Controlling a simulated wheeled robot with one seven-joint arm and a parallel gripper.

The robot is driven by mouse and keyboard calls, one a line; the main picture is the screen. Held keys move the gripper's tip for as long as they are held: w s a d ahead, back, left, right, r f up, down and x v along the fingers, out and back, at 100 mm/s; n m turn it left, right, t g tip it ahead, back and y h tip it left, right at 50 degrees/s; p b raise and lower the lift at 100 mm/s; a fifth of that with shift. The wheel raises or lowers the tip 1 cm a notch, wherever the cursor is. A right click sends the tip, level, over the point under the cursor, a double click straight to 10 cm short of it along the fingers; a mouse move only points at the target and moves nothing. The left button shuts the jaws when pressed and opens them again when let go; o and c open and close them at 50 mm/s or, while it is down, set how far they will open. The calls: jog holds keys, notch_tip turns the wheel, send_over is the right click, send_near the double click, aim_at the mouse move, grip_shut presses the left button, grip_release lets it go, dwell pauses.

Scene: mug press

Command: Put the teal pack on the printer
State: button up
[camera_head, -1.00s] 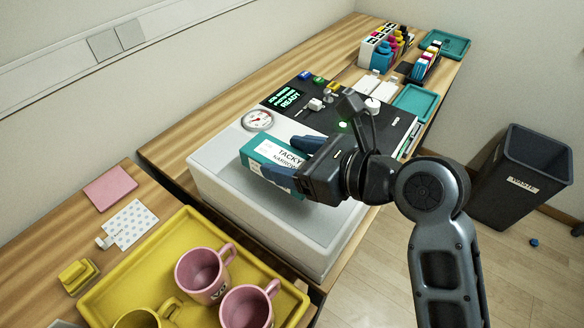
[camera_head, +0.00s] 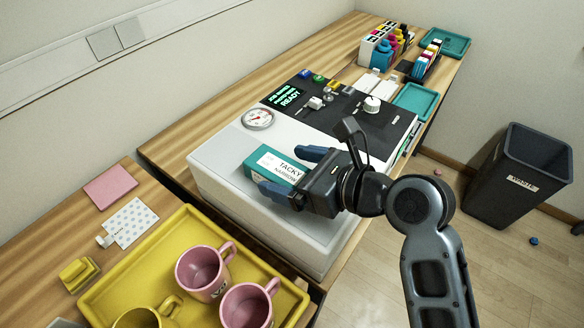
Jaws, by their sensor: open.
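The teal pack (camera_head: 267,166), with a white label reading "TACKY NARROW", lies on the light grey top of the printer (camera_head: 225,150). My gripper (camera_head: 289,170) is open at the pack's right end, with one blue finger on the far side and one on the near side of it. The gripper body covers part of the pack's right end. I cannot tell whether the fingers touch the pack.
A yellow tray (camera_head: 99,295) with pink and yellow mugs stands at the front left. Ink bottles and teal trays (camera_head: 413,101) sit farther back. A dark bin (camera_head: 515,180) stands on the floor at right.

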jog(key=shift+s+d+r, duration=0.1)
jog(key=shift+d+r, duration=0.05)
jog(key=shift+r, duration=0.05)
jog(key=v, duration=1.1)
jog(key=shift+s+d+r, duration=0.2)
jog(key=shift+r, duration=0.05)
